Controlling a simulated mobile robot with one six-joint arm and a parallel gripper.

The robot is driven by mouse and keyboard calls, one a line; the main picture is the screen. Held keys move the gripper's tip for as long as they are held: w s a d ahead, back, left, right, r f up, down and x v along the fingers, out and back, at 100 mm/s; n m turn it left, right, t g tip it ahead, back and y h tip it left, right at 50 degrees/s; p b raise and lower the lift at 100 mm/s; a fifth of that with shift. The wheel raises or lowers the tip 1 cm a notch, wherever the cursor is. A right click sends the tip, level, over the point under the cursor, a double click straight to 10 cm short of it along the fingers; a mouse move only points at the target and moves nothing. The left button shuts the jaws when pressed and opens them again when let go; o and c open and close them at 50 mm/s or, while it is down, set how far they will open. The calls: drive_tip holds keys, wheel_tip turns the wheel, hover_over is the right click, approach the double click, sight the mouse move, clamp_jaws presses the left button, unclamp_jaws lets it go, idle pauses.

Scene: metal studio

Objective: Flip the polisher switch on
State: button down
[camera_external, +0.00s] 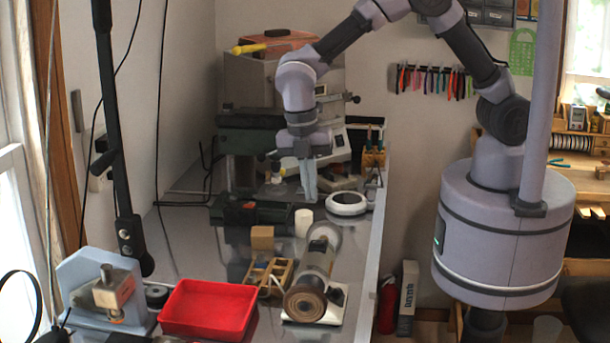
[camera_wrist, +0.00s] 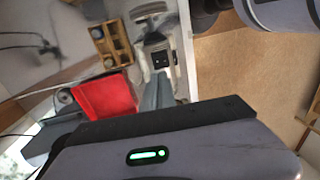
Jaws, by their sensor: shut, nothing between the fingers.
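The polisher (camera_external: 316,268) is a grey cylindrical motor on a white base at the front of the bench, with a round brown wheel facing the camera. A dark switch box (camera_external: 318,244) sits on its top. In the wrist view the polisher (camera_wrist: 155,30) is near the top centre, and its dark switch plate (camera_wrist: 161,60) shows just beyond my fingertips. Whether the switch is on or off is too small to tell. My gripper (camera_external: 310,198) points down, shut and empty, above the bench and behind the polisher. Its fingers (camera_wrist: 158,78) also show in the wrist view.
A red tray (camera_external: 208,308) lies left of the polisher, with a wooden rack (camera_external: 268,276) between. A wooden block (camera_external: 262,238), a white cylinder (camera_external: 303,222) and a white ring-shaped dish (camera_external: 347,203) stand behind it. Larger machines fill the back of the bench.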

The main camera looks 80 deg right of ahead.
sight(324, 241)
drive_tip(key=shift+w+r, duration=0.15)
drive_tip(key=shift+r, duration=0.85)
drive_tip(key=shift+w+r, duration=0.15)
drive_tip(key=shift+r, duration=0.8)
drive_tip(key=shift+f, duration=0.1)
drive_tip(key=s+f+b, duration=0.1)
drive_tip(key=f+b, duration=0.1)
drive_tip(key=f, duration=0.2)
drive_tip(key=s+f+b, duration=0.1)
drive_tip(key=f+b, duration=0.1)
drive_tip(key=f, duration=0.2)
drive_tip(key=s+f+b, duration=0.1)
drive_tip(key=f+b, duration=0.1)
drive_tip(key=f, duration=0.3)
drive_tip(key=shift+f, duration=0.2)
drive_tip(key=shift+s, duration=0.1)
